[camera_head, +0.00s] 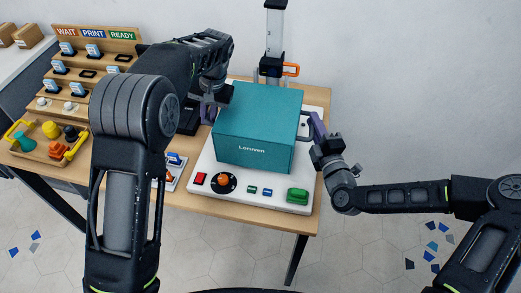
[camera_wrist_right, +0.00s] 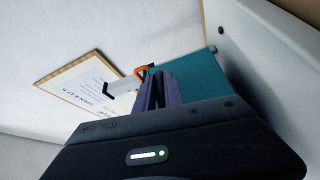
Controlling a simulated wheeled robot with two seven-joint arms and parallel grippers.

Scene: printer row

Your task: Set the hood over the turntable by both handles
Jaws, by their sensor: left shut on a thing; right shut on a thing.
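The teal hood (camera_head: 258,127) is a box-shaped cover with a white label on its front. It stands over the white machine base (camera_head: 218,187), and I cannot tell whether it rests on it. My left gripper (camera_head: 209,110) is at the hood's left side, shut on a handle that is mostly hidden by the gripper and arm. In the right wrist view the purple fingers (camera_wrist_right: 160,92) are together beside the teal hood (camera_wrist_right: 195,78). The turntable is not visible.
The base's front carries a red button (camera_head: 199,178), an orange knob (camera_head: 223,180) and a green button (camera_head: 298,196). A grey column with an orange part (camera_head: 290,69) stands behind the hood. A tiered rack (camera_head: 85,62) and a wooden tray with yellow handles (camera_head: 42,145) are at left.

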